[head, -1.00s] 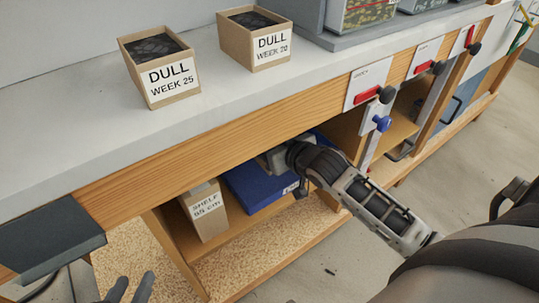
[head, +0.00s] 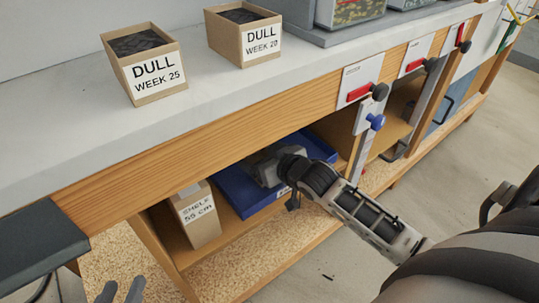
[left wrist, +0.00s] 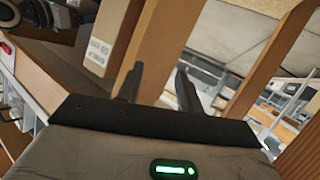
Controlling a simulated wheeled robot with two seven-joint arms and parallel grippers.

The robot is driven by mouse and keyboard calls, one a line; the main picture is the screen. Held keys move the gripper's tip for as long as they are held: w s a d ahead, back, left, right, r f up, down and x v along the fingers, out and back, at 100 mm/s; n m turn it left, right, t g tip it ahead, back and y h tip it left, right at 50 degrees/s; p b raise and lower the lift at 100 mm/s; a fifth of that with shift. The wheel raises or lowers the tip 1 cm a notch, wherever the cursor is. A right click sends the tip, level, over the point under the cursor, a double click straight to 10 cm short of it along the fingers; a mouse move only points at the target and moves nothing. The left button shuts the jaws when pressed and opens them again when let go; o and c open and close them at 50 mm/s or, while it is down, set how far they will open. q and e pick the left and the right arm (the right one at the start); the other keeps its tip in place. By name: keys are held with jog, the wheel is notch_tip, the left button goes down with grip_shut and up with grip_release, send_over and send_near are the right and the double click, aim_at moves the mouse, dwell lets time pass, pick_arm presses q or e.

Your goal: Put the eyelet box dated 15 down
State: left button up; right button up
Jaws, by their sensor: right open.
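No box with a readable 15 shows in any view. My right gripper (head: 265,166) reaches under the bench top, over a blue tray (head: 231,190) on the lower shelf. Its grey body shows, but its fingertips and anything at them are hidden. My left gripper (head: 121,292) is at the bottom left, in front of the bench; in the left wrist view (left wrist: 158,88) its two fingers are apart with nothing between them. Two cardboard boxes stand on the bench top, labelled DULL WEEK 25 (head: 152,75) and DULL WEEK 20 (head: 258,46).
A cardboard box marked SHELF 55 cm (head: 198,214) stands on the lower shelf left of the tray; it also shows in the left wrist view (left wrist: 106,45). The wooden front beam (head: 190,145) overhangs the shelf. Red handles and a blue knob (head: 376,121) stick out at right.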

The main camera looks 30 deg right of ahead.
jog(key=p+v, duration=0.1)
jog(key=v, duration=0.3)
jog(key=shift+s+r+p, duration=0.2)
jog(key=shift+s+p, duration=0.05)
jog(key=shift+p, duration=0.15)
pick_arm(q)
jog(key=shift+s+a+f+g+y+p, duration=0.1)
jog(key=shift+a+f+g+y+p, duration=0.2)
jog(key=shift+f+g+p, duration=0.3)
jog(key=shift+a+f+g+y+p, duration=0.3)
jog(key=shift+f+g+p, duration=0.1)
jog(key=shift+f, duration=0.35)
pick_arm(e)
jog(key=v, duration=0.7)
